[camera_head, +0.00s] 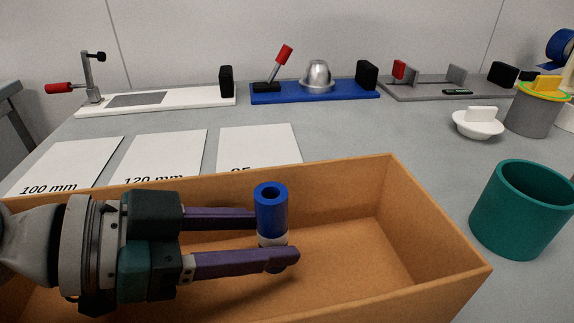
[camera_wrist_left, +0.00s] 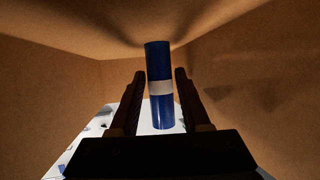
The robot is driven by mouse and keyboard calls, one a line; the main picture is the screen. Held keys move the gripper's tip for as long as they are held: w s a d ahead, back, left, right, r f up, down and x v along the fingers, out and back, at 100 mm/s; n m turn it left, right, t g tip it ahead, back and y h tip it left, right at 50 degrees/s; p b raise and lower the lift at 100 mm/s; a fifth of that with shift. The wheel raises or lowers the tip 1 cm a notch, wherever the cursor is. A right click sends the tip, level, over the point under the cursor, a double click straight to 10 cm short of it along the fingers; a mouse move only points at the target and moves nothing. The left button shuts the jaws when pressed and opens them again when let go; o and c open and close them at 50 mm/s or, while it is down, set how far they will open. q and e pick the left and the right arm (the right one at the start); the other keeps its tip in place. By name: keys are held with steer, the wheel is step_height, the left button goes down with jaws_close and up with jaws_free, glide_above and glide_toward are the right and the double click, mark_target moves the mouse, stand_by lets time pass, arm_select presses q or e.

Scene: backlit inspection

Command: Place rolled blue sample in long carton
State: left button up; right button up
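The rolled blue sample (camera_head: 272,212) is a blue tube with a pale band around its middle. It is upright, with its open end up. It also shows between the fingers in the left wrist view (camera_wrist_left: 160,112). My left gripper (camera_head: 276,238) reaches in from the left, its purple fingers on either side of the sample near the band. It appears shut on it. The long carton (camera_head: 440,240) is brown and open-topped; the sample's lower part is inside it. The near finger partly hides the sample's lower end, and I cannot tell whether it touches the floor. My right gripper is not in view.
White cards (camera_head: 260,146) lie behind the carton. A teal cup (camera_head: 515,215) stands to its right. A white lidded dish (camera_head: 477,127) and a grey cup (camera_head: 532,115) are farther right. Fixtures on white, blue (camera_head: 345,92) and grey bases line the back.

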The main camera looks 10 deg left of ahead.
arm_select(q)
steer(key=shift+r, duration=0.1)
steer(key=shift+r+p, duration=0.3)
steer(key=shift+p, duration=0.15)
steer(key=shift+r+p, duration=0.55)
steer(key=shift+p, duration=0.15)
steer(key=v, duration=0.2)
steer(key=b+v, duration=0.1)
steer(key=v, duration=0.3)
steer(key=shift+a+f, duration=0.1)
steer(key=shift+f, duration=0.3)
steer(key=shift+s+a+r+b, duration=0.3)
steer(key=shift+s+a+r, duration=0.1)
steer(key=shift+a, duration=0.1)
